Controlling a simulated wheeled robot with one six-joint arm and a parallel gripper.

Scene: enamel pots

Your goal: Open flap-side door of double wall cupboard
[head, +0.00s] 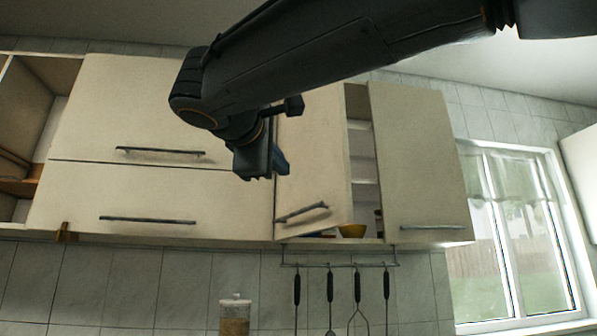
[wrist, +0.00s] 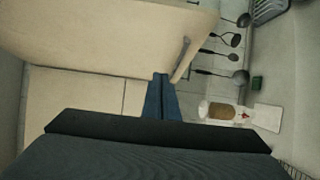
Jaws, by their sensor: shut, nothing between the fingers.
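The double wall cupboard (head: 362,170) has its left door (head: 312,160), beside the flap unit, standing partly open. A gap at its right edge shows shelves inside. Its bar handle (head: 302,212) is near the bottom edge. The right door (head: 425,160) looks shut or nearly so. My gripper (head: 281,168) is shut and empty, in front of the left side of the open door in the head view. In the wrist view the shut blue fingertips (wrist: 161,77) overlap the lower edge of a cream door panel (wrist: 100,35) near its handle (wrist: 180,57); contact cannot be told.
A flap unit (head: 110,180) with two bar handles is to the left, with an open shelf (head: 25,130) beyond. A yellow bowl (head: 351,231) sits inside the cupboard. Utensils (head: 330,287) hang below on a rail. A jar (head: 235,315) stands lower, and a window (head: 515,235) is right.

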